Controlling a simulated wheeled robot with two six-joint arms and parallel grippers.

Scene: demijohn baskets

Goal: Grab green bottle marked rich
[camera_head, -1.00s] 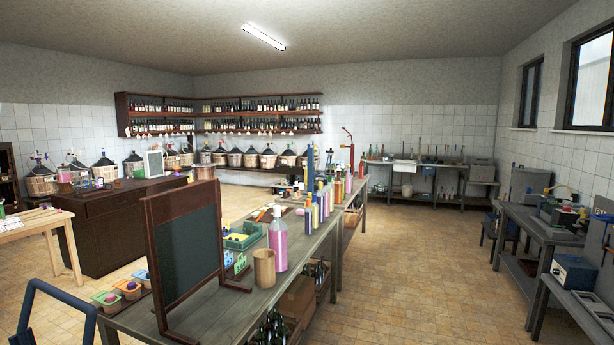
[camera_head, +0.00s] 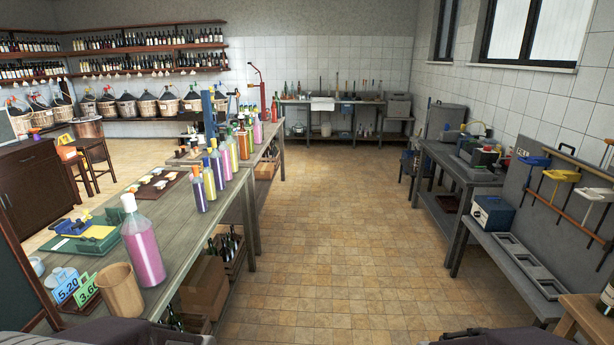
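No bottle with a readable "rich" label can be made out. Dark green-looking bottles (camera_head: 226,243) stand in a crate on the lower shelf of the long wooden table (camera_head: 185,232). A row of coloured bottles, among them a yellow one (camera_head: 233,155), stands along the table top. A large pink bottle (camera_head: 143,245) with a white cap stands at the table's near end. Small bottles on the far counter (camera_head: 345,103) are too small to read. Neither gripper shows; only dark parts, probably mine, show along the bottom edge.
A wooden cup (camera_head: 121,291) and price cards (camera_head: 66,286) are at the table's near end. Cardboard boxes (camera_head: 204,284) sit below it. A grey bench (camera_head: 512,258) with a blue box (camera_head: 492,215) stands at right. The tiled floor (camera_head: 340,240) between is clear.

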